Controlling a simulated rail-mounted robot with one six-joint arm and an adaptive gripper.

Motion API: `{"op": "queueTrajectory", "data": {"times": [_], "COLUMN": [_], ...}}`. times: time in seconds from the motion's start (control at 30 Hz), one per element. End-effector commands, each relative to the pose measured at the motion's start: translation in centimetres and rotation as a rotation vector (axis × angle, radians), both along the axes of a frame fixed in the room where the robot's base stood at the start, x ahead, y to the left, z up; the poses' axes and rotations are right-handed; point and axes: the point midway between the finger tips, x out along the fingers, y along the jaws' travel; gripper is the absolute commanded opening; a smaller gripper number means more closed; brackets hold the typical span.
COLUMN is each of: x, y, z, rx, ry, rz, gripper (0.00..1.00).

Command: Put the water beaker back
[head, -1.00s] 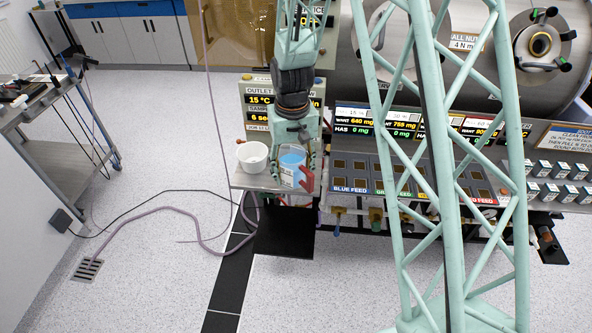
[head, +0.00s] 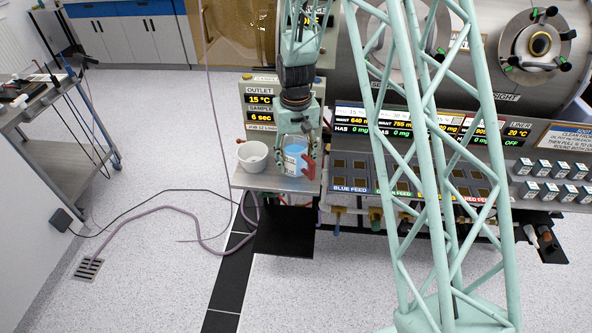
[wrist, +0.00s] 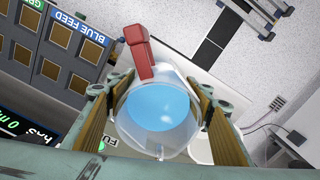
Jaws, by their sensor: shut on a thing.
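The water beaker (head: 294,158) is clear, holds blue water and has a red handle. In the head view it is over the right part of a small grey shelf (head: 262,181), to the right of a white bowl (head: 252,157). I cannot tell whether its base touches the shelf. My gripper (head: 298,150) is shut on the beaker from above. In the wrist view the beaker (wrist: 158,118) sits between the two finger pads of my gripper (wrist: 160,100), its red handle (wrist: 138,50) pointing away. The beaker looks roughly upright.
A display panel (head: 260,100) reading OUTLET stands behind the shelf. To the right is the feed panel (head: 350,187) with dark square pads. A dark plate (head: 284,232) is below the shelf front. A hose (head: 165,210) and cable lie on the floor.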

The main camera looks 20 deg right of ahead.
Motion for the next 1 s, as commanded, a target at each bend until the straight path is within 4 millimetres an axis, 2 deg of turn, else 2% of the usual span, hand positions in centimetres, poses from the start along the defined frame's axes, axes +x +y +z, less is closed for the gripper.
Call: {"op": "queueTrajectory", "data": {"times": [0.57, 1.0], "x": [0.0, 0.2], "y": [0.0, -0.1], "z": [-0.7, -3.9], "rx": [0.000, 0.000], "ry": [0.000, -0.001], "rz": [0.000, 0.000], "gripper": [0.26, 0.26]}}
